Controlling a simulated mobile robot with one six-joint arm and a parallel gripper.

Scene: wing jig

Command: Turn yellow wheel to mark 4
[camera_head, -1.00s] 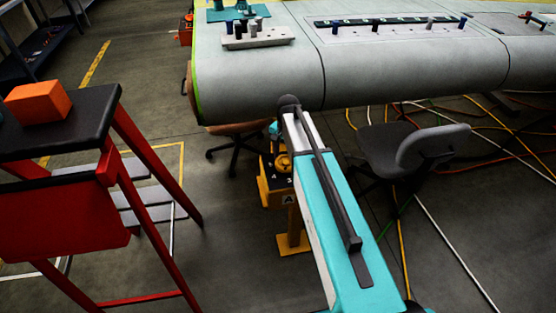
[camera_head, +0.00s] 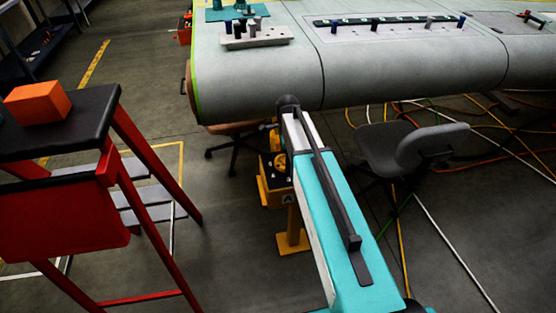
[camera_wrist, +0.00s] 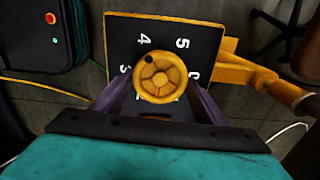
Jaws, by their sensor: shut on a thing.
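The yellow wheel (camera_wrist: 160,75) sits on a dark panel (camera_wrist: 116,34) with a yellow edge and white numbers in the wrist view. Marks 4 and 5 are readable above the wheel; a 3 at the left is partly covered. A black dot on the wheel's rim lies at its upper left, on the side towards the 4. My gripper (camera_wrist: 160,88) has its purple fingers at the left and right of the wheel and is shut on it. In the head view the wheel (camera_head: 281,162) is partly hidden behind my arm.
A grey wing (camera_head: 260,85) spans above the wheel's stand (camera_head: 292,240). A grey chair (camera_head: 430,145) and loose cables are to the right. A red-legged table (camera_head: 60,130) with an orange box (camera_head: 38,103) stands at the left.

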